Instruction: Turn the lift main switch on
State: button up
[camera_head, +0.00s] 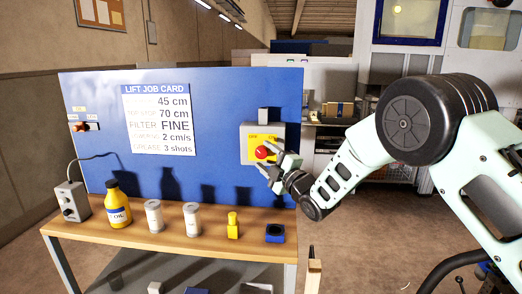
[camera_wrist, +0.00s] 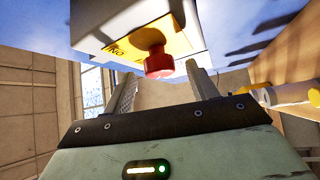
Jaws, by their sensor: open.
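A yellow-faced switch box (camera_head: 262,143) with a red knob (camera_head: 262,153) is mounted on the right side of the blue board. In the wrist view the red knob (camera_wrist: 158,66) sticks out from the yellow plate (camera_wrist: 130,46) of a pale box. My gripper (camera_head: 272,163) is open just in front of the box, by the knob's lower right. In the wrist view my gripper (camera_wrist: 160,76) has a finger to each side of the knob. I cannot tell whether the fingers touch it. Lettering on the yellow plate is too small to read fully.
The wooden bench (camera_head: 170,241) below holds a grey control box (camera_head: 70,201), an oil bottle (camera_head: 117,204), two pale cans, a yellow item and a blue block.

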jog(key=shift+x, duration=1.5)
jog(key=c, duration=1)
